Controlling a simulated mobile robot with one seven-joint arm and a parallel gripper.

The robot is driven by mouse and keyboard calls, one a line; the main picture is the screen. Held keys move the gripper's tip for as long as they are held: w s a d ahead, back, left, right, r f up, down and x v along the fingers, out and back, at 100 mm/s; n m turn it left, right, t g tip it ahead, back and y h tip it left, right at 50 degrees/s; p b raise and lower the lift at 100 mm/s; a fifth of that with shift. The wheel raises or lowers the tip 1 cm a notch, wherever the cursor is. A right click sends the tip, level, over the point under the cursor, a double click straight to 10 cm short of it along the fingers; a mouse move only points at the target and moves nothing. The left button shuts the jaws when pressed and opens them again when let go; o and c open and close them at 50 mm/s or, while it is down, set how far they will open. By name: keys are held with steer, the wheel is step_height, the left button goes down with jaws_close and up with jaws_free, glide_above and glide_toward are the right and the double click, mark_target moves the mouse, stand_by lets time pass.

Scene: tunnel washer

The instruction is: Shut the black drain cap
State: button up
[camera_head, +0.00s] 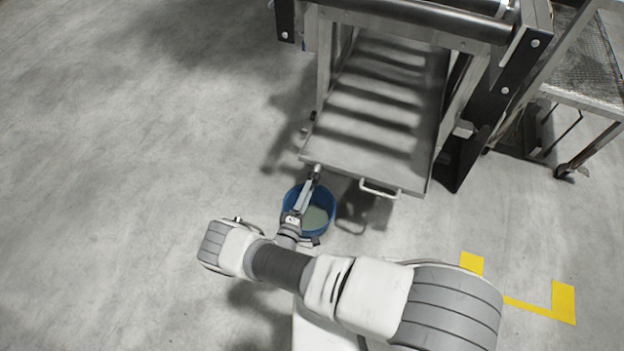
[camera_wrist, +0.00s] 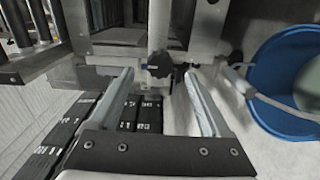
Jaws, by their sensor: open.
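A small black knob-like piece (camera_wrist: 159,66), which looks like the drain cap, sits at the lower end of a pale pipe (camera_wrist: 158,25) in the wrist view. I cannot tell how far it is turned. My gripper (camera_wrist: 158,75) is open, with one finger on each side of the black piece and a gap showing around it. In the head view my gripper (camera_head: 311,183) reaches over a blue bucket towards the near left corner of the machine's tray. The cap cannot be made out there.
The blue bucket (camera_head: 328,196) holds pale liquid and stands below my gripper; it also shows in the wrist view (camera_wrist: 262,75). The metal tray (camera_head: 335,157) has a handle (camera_head: 380,189). Yellow floor marks (camera_head: 563,300) lie at right. The floor at left is clear.

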steer(key=p+v, duration=0.1)
steer(key=v, duration=1)
steer(key=shift+r, duration=0.1)
steer(key=w+r+m+g+h, duration=0.3)
steer(key=r+g, duration=0.1)
steer(key=r, duration=0.5)
steer(key=w+r+m+g+h, duration=0.3)
steer(key=w+r+m+g, duration=0.1)
steer(key=r, duration=0.4)
steer(key=w+d+r+m+g+y, duration=0.15)
steer(key=d+r+g, duration=0.25)
steer(key=r, duration=0.5)
steer(key=d+r+m+g+y, duration=0.1)
steer(key=d+r+m+g, duration=0.2)
steer(key=r, duration=0.6)
steer(key=s+d+r+m+t+y, duration=0.1)
steer(key=s+d+r+y, duration=0.25)
steer(key=s+r, duration=0.35)
steer(key=s+d+r+m+t+y, duration=0.1)
steer(key=s+d+r+y, duration=0.2)
steer(key=s+d+r, duration=0.35)
steer(key=s+d+r+t+y, duration=0.2)
steer(key=s+d+r+y, duration=0.15)
steer(key=r, duration=0.55)
step_height(320, 180, up, 19)
steer(key=p, duration=1.9)
steer(key=shift+s+a+r+p, duration=0.2)
steer(key=shift+s+a+p, duration=0.05)
steer(key=shift+p, duration=0.05)
